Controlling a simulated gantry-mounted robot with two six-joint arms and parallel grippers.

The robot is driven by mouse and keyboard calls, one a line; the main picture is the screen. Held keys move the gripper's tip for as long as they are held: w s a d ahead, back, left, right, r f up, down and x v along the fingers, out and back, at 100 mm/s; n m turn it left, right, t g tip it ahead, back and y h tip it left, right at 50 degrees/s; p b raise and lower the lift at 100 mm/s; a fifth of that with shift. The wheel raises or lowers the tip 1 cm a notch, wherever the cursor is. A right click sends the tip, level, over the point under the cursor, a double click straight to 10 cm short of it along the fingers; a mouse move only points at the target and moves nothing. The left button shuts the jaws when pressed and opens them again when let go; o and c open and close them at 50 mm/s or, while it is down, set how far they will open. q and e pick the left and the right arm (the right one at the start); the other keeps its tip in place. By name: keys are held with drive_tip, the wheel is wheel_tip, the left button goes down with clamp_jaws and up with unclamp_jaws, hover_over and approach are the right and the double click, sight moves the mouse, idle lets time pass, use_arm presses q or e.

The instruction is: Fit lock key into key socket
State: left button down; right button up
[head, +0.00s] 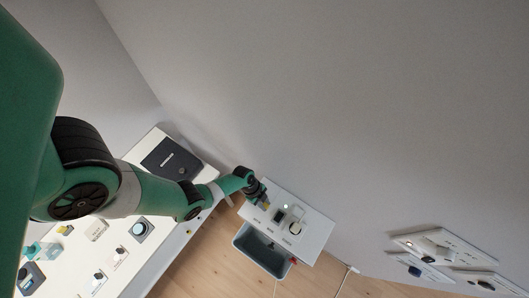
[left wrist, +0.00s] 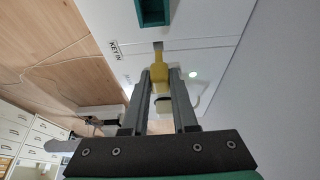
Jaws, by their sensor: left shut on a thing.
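The lock key (left wrist: 159,72) has a yellow grip and a grey tip, and it sits between the two fingers of my left gripper (left wrist: 163,78) in the left wrist view. My left gripper is shut on it. The grey tip points at the white panel (left wrist: 200,45) beside the "KEY IN" label (left wrist: 115,49). The key socket is not clearly visible, and I cannot tell whether the tip touches or enters it. In the head view my left gripper (head: 261,200) is at the left end of the white box top (head: 318,222). My right gripper is not in view.
A blue-grey bin (head: 262,250) stands in front of the white box. A green hollow fixture (left wrist: 153,12) and a lit pale green lamp (left wrist: 193,74) show in the left wrist view. A white table (head: 160,262) with several devices is at left. White panels (head: 445,245) are at right.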

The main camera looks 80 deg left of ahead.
sight(265, 206)
use_arm(q)
drive_tip(key=shift+f+b, duration=2.15)
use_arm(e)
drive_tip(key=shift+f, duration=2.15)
use_arm(q)
drive_tip(key=c, duration=0.6)
unclamp_jaws()
drive_tip(key=shift+r, duration=0.1)
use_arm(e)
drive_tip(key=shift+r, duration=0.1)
